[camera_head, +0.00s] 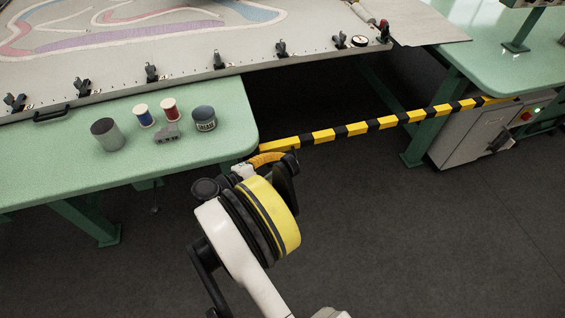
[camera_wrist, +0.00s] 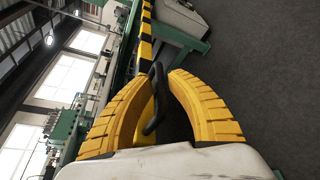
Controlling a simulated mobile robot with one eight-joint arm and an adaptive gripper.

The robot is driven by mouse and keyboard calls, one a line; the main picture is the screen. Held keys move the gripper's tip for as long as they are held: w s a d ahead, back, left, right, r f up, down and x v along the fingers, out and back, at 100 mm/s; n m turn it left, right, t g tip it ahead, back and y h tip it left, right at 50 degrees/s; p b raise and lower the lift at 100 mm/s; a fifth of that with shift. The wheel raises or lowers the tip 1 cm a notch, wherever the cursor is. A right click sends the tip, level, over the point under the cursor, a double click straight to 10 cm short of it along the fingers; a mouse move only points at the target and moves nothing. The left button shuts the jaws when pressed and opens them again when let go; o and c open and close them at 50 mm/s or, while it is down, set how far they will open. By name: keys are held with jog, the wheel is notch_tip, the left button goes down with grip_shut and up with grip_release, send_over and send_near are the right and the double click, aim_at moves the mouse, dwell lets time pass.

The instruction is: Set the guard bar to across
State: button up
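The guard bar (camera_head: 375,124) is a long yellow-and-black striped bar. In the head view it spans the gap from the left green table's corner to the grey control box on the right. It also shows in the wrist view (camera_wrist: 146,32), running away from me. My gripper (camera_head: 278,156) is at the bar's near left end, its yellow curved fingers partly hidden by my wrist. In the wrist view, a black loop handle (camera_wrist: 151,127) lies between my gripper's two fingers (camera_wrist: 159,75). Their tips close in on both sides of it; exact contact is hard to see.
The tufting frame (camera_head: 230,62) with black clamps lies behind. The grey control box (camera_head: 480,137) stands at right. The dark floor (camera_head: 400,240) in front is clear.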

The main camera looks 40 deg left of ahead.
jog(key=v, duration=1.2)
jog(key=w+d+r+m+g+h, duration=0.1)
jog(key=w+d+r, duration=0.15)
jog(key=w, duration=0.25)
jog(key=w+d+r+m+g, duration=0.1)
jog(key=w+d+r, duration=0.1)
jog(key=w+r, duration=0.25)
jog(key=w+d+r+m+g, duration=0.2)
jog(key=w+d+r, duration=0.25)
jog(key=d, duration=0.35)
jog(key=w+d+r+m+g, duration=0.1)
jog(key=w+d+r+m, duration=0.15)
jog(key=w+d, duration=0.45)
jog(key=w+d+r+m+g, duration=0.2)
jog(key=w+d+r, duration=0.25)
jog(key=d, duration=0.45)
jog(key=s+d+r+m+g+y, duration=0.1)
jog(key=s+d+r+m, duration=0.15)
jog(key=d, duration=0.75)
jog(key=s+d+r+m+g+y, duration=0.1)
jog(key=s+d+r+m, duration=0.2)
jog(key=d, duration=0.7)
jog(key=s+d+f+m+t+y, duration=0.1)
jog(key=s+d+f+m, duration=0.1)
jog(key=s+d+m, duration=0.6)
jog(key=shift+s+d+y, duration=0.3)
jog(key=shift+s+d, duration=1)
jog(key=shift+d, duration=0.1)
